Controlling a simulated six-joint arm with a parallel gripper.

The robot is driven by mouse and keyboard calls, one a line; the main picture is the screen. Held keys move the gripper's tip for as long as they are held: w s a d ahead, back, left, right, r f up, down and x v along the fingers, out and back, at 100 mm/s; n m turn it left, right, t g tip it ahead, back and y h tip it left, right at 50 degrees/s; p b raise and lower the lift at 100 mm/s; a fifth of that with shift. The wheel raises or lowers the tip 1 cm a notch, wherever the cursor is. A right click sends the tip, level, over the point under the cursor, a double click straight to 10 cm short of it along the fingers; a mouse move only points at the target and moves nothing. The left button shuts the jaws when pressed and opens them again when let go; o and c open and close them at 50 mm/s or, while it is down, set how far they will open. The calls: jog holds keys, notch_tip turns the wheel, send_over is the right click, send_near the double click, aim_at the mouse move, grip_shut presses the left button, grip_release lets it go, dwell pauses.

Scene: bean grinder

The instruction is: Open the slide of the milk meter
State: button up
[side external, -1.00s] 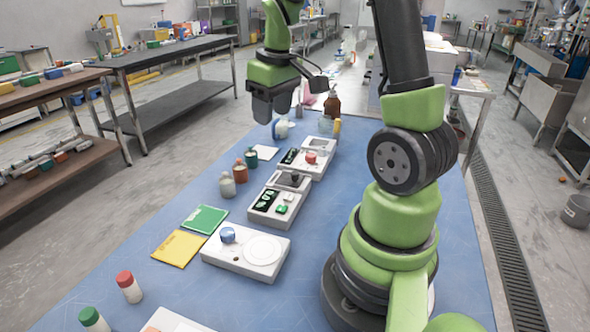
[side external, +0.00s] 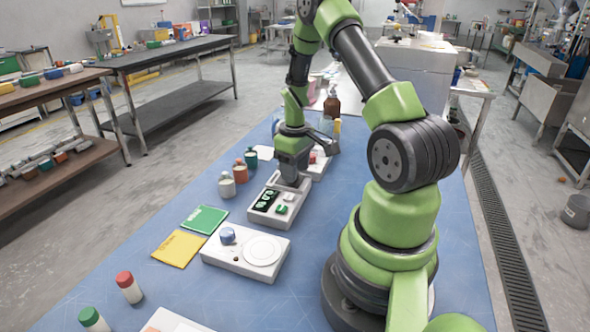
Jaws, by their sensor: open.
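No label is readable, so I cannot tell for certain which unit is the milk meter. My gripper (side external: 290,183) points down at the far end of a grey unit (side external: 268,222) with a dark panel and green parts, in the middle of the blue table. My gripper is open, with its fingers low around or just above the dark knob there. The gripper hides the knob and most of that end, so contact cannot be told.
A red-knobbed unit (side external: 318,168) stands behind my gripper. Small bottles (side external: 227,186) stand to the left. Green (side external: 205,219) and yellow (side external: 179,249) cards lie left of the white unit.

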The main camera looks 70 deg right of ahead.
jog(key=shift+f, duration=0.35)
grip_shut()
jog(key=s, duration=0.5)
jog(key=shift+s, duration=0.4)
grip_release()
jog(key=shift+r, duration=0.1)
